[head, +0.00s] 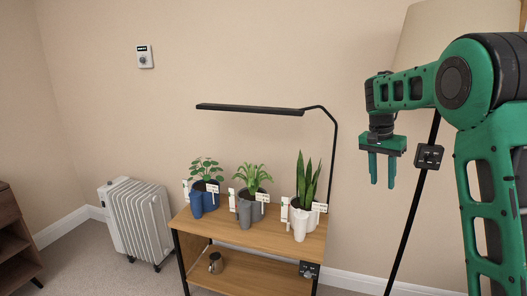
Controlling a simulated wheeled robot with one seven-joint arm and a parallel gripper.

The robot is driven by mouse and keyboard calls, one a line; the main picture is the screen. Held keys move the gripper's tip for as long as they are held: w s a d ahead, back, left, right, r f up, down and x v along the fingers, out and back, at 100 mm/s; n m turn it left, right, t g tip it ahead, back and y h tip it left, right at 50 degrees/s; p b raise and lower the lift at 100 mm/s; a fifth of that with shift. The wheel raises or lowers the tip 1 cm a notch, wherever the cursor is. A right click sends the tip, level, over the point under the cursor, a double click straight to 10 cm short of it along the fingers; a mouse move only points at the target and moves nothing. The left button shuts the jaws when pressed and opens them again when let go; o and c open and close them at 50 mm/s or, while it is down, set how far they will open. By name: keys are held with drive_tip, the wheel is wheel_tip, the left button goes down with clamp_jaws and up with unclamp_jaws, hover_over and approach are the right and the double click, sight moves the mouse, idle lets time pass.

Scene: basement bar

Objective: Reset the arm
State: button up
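My gripper (382,170) is at the right in the head view, on my green arm. Its two green fingers point down with a gap between them, and nothing shows in the gap. It hangs in the air, above and to the right of the wooden plant stand (257,232) in the picture, apart from everything I can see.
The stand bears a blue pot (203,200), a grey pot (245,213) and a white pot (299,224), with plants. A black lamp (250,109) arches over them. A metal mug (216,263) sits below. A floor lamp (415,200) stands behind my gripper; a radiator (140,220) is left.

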drive_tip(key=s+d+n+y, duration=0.1)
drive_tip(key=s+d, duration=0.2)
drive_tip(key=s, duration=0.9)
drive_tip(key=s+d, duration=0.4)
drive_tip(key=s, duration=0.8)
drive_tip(key=s+a+f+n+y, duration=0.1)
drive_tip(key=s+a+f, duration=0.1)
drive_tip(key=s, duration=0.8)
drive_tip(key=s+a+f+n, duration=0.1)
drive_tip(key=s+f, duration=0.3)
drive_tip(key=s, duration=0.7)
drive_tip(key=shift+a+f+y, duration=0.15)
drive_tip(key=shift+a+y, duration=0.25)
drive_tip(key=shift+a, duration=0.15)
drive_tip(key=shift+w+f+g, duration=0.25)
drive_tip(key=shift+w+g, duration=0.05)
drive_tip(key=shift+w, duration=0.35)
